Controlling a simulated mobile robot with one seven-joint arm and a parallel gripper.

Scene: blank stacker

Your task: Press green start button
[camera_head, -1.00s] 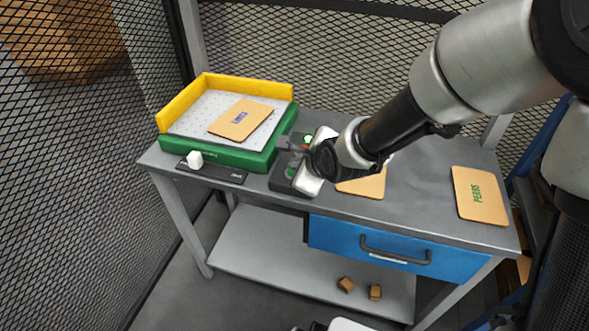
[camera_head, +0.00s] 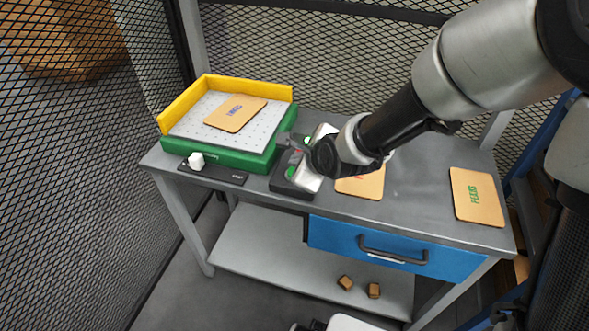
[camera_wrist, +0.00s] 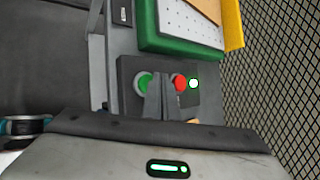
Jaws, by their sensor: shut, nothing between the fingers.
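A dark control box (camera_head: 284,188) stands on the table, and it also shows in the wrist view (camera_wrist: 126,72). The green button (camera_head: 290,173) is at its near end in the head view; in the wrist view it (camera_wrist: 143,84) is partly covered by a finger. A red button (camera_wrist: 180,83) and a bright white-green lamp (camera_wrist: 193,83) are on the same box. My gripper (camera_head: 281,141) is shut and empty above the box. In the wrist view, its fingertips (camera_wrist: 161,76) appear between the green and red buttons. I cannot tell whether they touch anything.
A green stacker base (camera_head: 222,153) with a white perforated top and yellow walls (camera_head: 190,95) stands left of the box, bearing a tan board (camera_head: 236,113). A white knob (camera_head: 196,160) is on a dark strip in front. Other boards (camera_head: 477,197) lie on the right.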

